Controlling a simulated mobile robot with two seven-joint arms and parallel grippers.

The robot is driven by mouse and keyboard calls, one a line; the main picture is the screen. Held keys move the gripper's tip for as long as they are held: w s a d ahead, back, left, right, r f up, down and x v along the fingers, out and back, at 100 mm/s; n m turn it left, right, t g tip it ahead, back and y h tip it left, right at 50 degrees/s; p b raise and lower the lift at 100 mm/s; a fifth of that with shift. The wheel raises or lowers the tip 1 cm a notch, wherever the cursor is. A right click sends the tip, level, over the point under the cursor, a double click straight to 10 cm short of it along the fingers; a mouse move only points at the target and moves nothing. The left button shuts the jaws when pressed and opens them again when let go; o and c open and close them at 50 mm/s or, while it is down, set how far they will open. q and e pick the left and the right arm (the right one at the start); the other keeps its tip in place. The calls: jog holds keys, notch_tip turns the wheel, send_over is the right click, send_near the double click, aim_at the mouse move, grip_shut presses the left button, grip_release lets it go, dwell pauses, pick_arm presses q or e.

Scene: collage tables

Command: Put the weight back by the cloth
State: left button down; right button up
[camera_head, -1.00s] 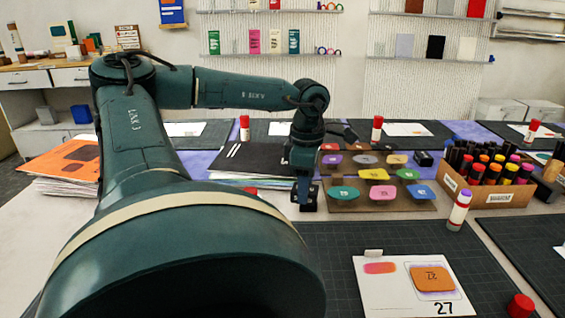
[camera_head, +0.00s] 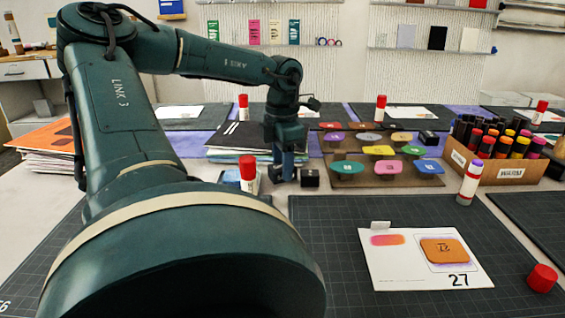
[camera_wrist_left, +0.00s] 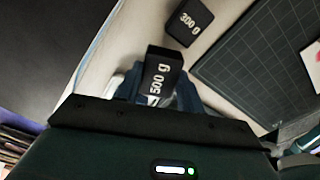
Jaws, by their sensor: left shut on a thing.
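My left gripper (camera_head: 287,172) is shut on a black weight marked 500 g, which shows clearly between the fingers in the left wrist view (camera_wrist_left: 160,75). In the head view the gripper points down low over the pale table, and the held weight is hard to make out there. A purple cloth-like strip (camera_head: 203,146) lies behind the gripper. I cannot tell whether the held weight touches the table. My right gripper is out of view.
A red-capped glue stick (camera_head: 248,172) stands left of the gripper. A stack of dark sheets (camera_head: 238,137) lies behind it. A board of coloured pieces (camera_head: 385,178) and a marker box (camera_head: 492,172) are to the right. A dark cutting mat (camera_head: 330,225) lies in front.

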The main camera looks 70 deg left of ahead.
pick_arm(q)
jog(key=shift+f, duration=0.85)
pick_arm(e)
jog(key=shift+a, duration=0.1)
pick_arm(q)
jog(key=shift+f, duration=0.15)
jog(key=c, duration=0.9)
grip_release()
jog(key=shift+r, duration=0.55)
notch_tip(320, 180, up, 11)
jog(key=p, duration=0.3)
jog(key=shift+r, duration=0.1)
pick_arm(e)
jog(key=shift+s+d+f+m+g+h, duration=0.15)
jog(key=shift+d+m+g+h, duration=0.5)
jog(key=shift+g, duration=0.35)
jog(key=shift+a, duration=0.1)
